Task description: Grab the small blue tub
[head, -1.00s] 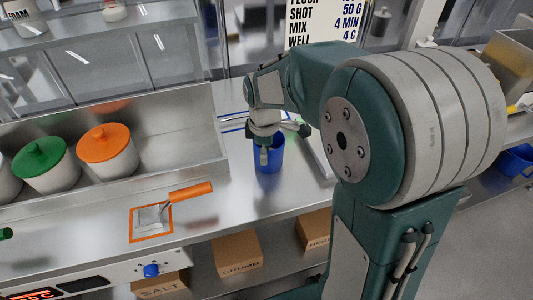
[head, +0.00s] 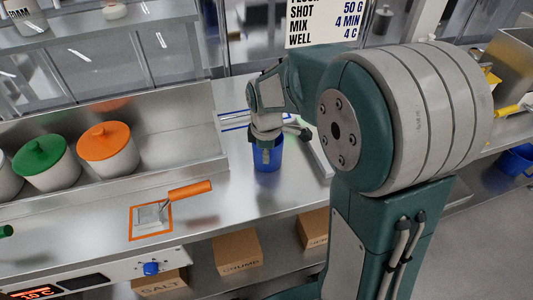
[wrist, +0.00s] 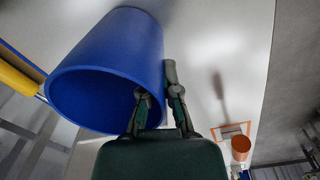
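The small blue tub (head: 268,158) stands upright on the steel counter, its top partly covered by my gripper (head: 285,148). In the wrist view the blue tub (wrist: 110,55) fills the upper left, its open mouth facing my camera. My gripper (wrist: 158,85) straddles the tub's wall.
An orange-handled scraper (head: 180,194) lies on an orange-outlined square left of the tub. White pots with a green lid (head: 40,152) and an orange lid (head: 104,140) stand in a steel trough. Cardboard boxes (head: 238,250) sit on the shelf below. The counter between scraper and tub is clear.

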